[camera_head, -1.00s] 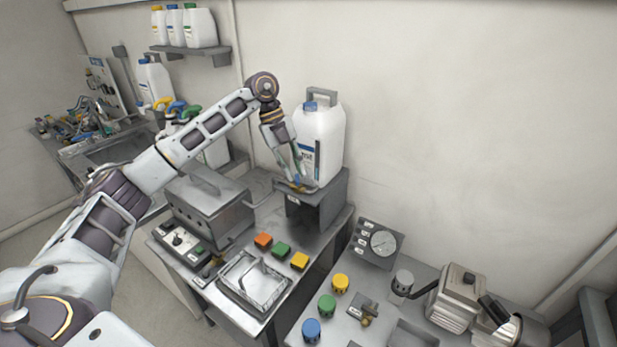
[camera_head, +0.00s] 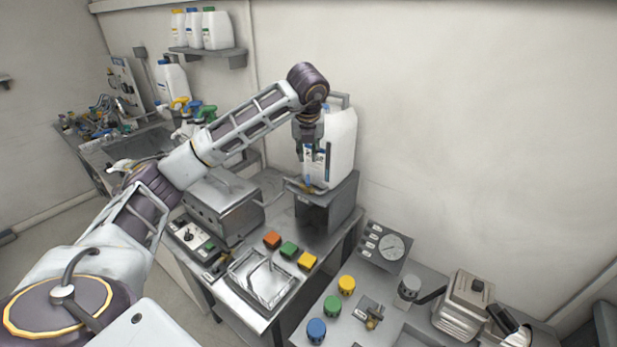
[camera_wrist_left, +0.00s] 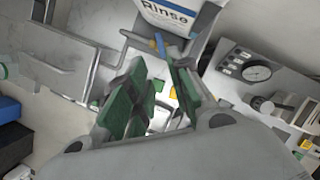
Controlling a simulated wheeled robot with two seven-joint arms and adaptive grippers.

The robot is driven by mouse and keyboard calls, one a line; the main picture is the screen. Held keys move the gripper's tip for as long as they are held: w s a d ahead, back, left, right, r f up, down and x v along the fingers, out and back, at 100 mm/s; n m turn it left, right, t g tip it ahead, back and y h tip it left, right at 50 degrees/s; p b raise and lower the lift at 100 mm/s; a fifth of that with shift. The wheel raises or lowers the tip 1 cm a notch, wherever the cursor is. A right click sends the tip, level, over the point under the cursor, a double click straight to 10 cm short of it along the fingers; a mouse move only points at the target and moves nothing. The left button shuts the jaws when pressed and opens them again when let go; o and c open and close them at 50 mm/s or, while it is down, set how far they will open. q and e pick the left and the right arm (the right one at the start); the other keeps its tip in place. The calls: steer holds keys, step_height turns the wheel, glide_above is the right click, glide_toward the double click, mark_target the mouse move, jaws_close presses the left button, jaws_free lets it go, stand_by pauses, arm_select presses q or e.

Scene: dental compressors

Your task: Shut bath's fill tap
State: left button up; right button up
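The tap's blue lever (camera_head: 307,184) shows small at the foot of the white Rinse canister (camera_head: 342,145), which stands on a grey raised stand (camera_head: 325,208). In the left wrist view the blue lever (camera_wrist_left: 160,45) stands upright by a thin grey pipe (camera_wrist_left: 135,39) below the Rinse label. The lidded steel bath (camera_head: 225,207) is left of the stand. My left gripper (camera_head: 313,172) points down in front of the canister. In the wrist view its green-padded fingers (camera_wrist_left: 160,72) are apart, with the lever just beyond the tips; I cannot tell whether they touch it. My right gripper is not in view.
Orange, green and yellow blocks (camera_head: 289,249) and a wire-handled tray (camera_head: 262,278) lie in front. A gauge box (camera_head: 384,247) and coloured knobs (camera_head: 332,306) are at the right. Spray bottles (camera_head: 190,118) stand behind my left arm. The wall is close behind the canister.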

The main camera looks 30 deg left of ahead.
mark_target(308, 179)
arm_select(q)
steer(key=shift+d, duration=0.1)
stand_by(0.3)
steer(key=shift+p+x, duration=1.15)
steer(key=shift+x, duration=5.7)
jaws_close()
